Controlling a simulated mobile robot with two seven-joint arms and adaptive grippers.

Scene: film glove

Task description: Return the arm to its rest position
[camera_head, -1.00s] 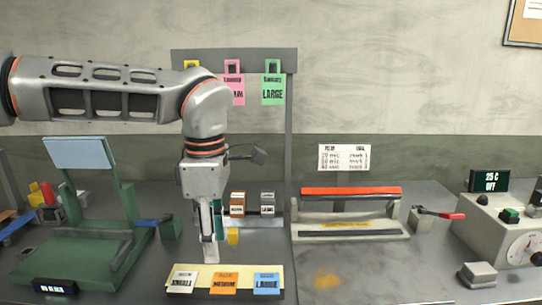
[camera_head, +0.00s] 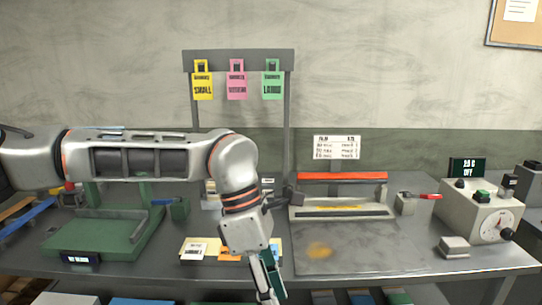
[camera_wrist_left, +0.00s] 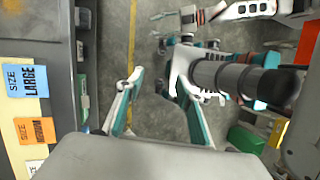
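My left arm comes in from the left in the head view and bends down at the elbow in front of the workbench. My left gripper (camera_head: 268,282) hangs low and tilted near the bench's front edge. It also shows in the left wrist view (camera_wrist_left: 158,102), with its two teal and grey fingers spread apart. Nothing is between them, and bare floor shows below.
Size cards (camera_wrist_left: 35,131) lie on the workbench (camera_head: 350,258) beside the gripper. A green stand (camera_head: 100,232) is at left, a red-topped sealer (camera_head: 342,176) behind, a control box (camera_head: 480,208) at right. Three tags, including a pink tag (camera_head: 236,85), hang on a rack.

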